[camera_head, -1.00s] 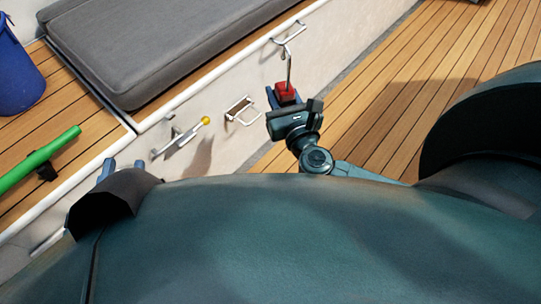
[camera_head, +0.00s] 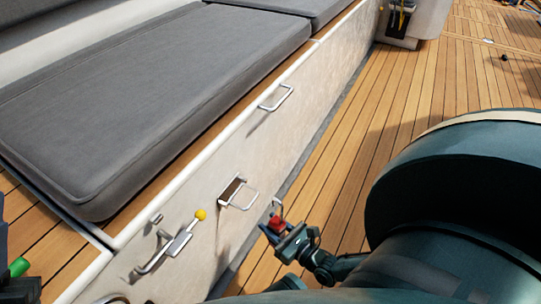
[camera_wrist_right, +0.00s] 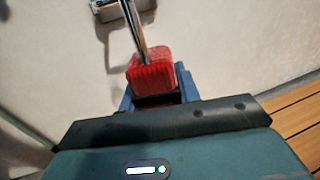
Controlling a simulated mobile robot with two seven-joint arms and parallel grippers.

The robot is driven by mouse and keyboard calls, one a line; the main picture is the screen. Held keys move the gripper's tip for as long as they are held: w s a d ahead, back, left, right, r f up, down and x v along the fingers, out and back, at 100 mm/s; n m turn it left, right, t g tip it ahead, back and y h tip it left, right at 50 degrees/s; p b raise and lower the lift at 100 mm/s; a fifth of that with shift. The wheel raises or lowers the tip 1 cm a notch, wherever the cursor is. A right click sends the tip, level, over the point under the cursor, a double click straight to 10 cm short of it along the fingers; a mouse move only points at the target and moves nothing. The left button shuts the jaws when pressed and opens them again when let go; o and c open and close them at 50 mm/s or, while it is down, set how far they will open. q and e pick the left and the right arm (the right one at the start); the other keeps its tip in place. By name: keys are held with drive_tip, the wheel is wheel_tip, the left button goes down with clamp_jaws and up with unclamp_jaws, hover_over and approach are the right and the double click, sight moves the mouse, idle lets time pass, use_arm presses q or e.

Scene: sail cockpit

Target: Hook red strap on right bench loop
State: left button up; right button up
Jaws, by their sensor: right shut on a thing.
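My right gripper (camera_head: 283,232) is shut on a red strap end (camera_head: 277,222) that carries a metal hook (camera_head: 277,207). In the right wrist view the red piece (camera_wrist_right: 150,76) sits between the blue fingers, with its metal shank rising from it. An upper silver loop (camera_head: 276,98) is fixed to the bench's front wall. A lower silver loop (camera_head: 243,198) with a brown plate is nearer; the hook is to its right in the picture, apart from it. Dark parts at the lower left edge may be my left gripper; its jaws cannot be made out.
A lever with a yellow knob (camera_head: 201,214) juts from the wall left of the lower loop. Grey cushions (camera_head: 150,105) lie on the bench. A green bar (camera_head: 19,267) shows at left.

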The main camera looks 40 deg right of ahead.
drive_tip(key=w+a+f, duration=0.3)
drive_tip(key=w, duration=0.3)
drive_tip(key=shift+w+f, duration=0.2)
drive_tip(key=shift+w, duration=0.2)
idle(0.6)
drive_tip(key=o, duration=1.3)
drive_tip(key=shift+c, duration=0.2)
drive_tip(key=shift+d+f, duration=0.1)
drive_tip(key=shift+s, duration=0.15)
